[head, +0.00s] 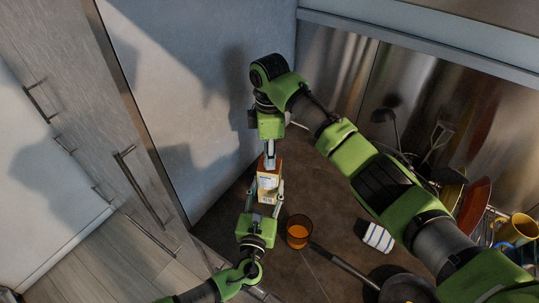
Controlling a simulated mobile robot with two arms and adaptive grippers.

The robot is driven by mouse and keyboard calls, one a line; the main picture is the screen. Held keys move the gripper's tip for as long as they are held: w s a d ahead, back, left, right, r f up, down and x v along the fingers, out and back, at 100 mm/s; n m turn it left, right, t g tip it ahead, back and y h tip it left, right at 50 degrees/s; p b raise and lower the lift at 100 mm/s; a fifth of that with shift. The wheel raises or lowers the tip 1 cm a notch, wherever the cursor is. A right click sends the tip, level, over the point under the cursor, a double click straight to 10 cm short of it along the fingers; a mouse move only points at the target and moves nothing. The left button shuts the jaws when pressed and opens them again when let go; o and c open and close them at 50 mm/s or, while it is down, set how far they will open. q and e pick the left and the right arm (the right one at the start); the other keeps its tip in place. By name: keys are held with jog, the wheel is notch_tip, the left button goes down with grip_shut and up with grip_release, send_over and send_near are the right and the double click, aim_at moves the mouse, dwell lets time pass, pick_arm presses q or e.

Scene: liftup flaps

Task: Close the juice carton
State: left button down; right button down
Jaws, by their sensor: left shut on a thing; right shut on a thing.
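The juice carton (268,184) is a small box with a white and yellow front and an orange-brown upper part. It stands on the dark countertop, between my two grippers. My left gripper (267,190) comes from below, with its fingers on either side of the carton's body, shut on it. My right gripper (271,156) reaches down from above and is shut at the carton's top. Its fingers cover much of the top, so the exact state of the flaps is hidden.
A glass of orange juice (298,233) stands just right of the carton. A striped cloth (377,237), a dark pan (404,290), a red plate (474,204) and a yellow mug (514,230) are further right. A wall (200,90) and tall cabinet stand to the left.

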jog(key=m, duration=0.7)
jog(key=shift+a, duration=0.1)
jog(key=m, duration=0.8)
jog(key=c, duration=1.8)
grip_release()
jog(key=shift+r, duration=2.25)
